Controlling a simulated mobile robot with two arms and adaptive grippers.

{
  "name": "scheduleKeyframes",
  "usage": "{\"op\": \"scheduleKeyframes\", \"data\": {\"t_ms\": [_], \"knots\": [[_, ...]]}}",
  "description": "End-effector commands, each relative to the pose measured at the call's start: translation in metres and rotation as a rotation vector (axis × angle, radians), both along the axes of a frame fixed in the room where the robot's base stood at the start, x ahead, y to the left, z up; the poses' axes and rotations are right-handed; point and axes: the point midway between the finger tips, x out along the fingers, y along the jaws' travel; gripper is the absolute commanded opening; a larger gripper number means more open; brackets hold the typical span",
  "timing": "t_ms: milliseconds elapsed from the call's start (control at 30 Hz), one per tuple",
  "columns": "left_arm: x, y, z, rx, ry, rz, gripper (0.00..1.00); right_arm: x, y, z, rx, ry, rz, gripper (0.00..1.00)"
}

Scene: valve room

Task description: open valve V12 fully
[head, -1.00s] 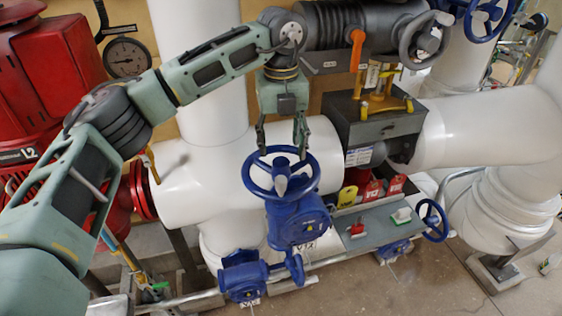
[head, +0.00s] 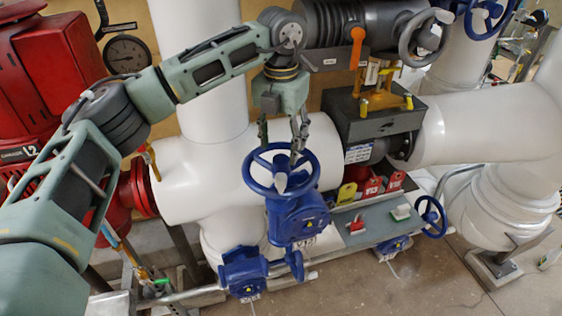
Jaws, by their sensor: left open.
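A blue handwheel (head: 281,172) sits on a blue valve gearbox (head: 297,217) in front of the white pipe. A small tag (head: 306,242) hangs below the gearbox; I cannot read it, so I cannot confirm this is V12. My left gripper (head: 281,141) is open and points down at the far rim of the handwheel. Its fingers are spread left and right, and nothing shows between them. I cannot tell whether a fingertip touches the rim. My right gripper is not in view.
A smaller blue valve (head: 242,272) sits low at the front. A grey tray (head: 375,221) with red and yellow tags stands right of the handwheel. Another blue handwheel (head: 433,216) is beyond it. Red machinery (head: 50,80) fills the left.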

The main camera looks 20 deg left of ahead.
Motion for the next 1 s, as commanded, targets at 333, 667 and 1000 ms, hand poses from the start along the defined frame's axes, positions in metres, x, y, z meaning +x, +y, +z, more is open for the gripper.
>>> {"op": "scheduleKeyframes", "data": {"t_ms": [333, 667, 1000], "knots": [[0.000, 0.000, -0.030, 0.000, 0.001, 0.001, 0.53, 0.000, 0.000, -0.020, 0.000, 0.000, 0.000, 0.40], [0.000, 0.000, -0.057, 0.001, 0.002, 0.001, 0.53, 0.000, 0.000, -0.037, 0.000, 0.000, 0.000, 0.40], [-0.002, 0.000, -0.066, 0.001, 0.008, 0.000, 0.53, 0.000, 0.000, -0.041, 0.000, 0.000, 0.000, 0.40]]}}
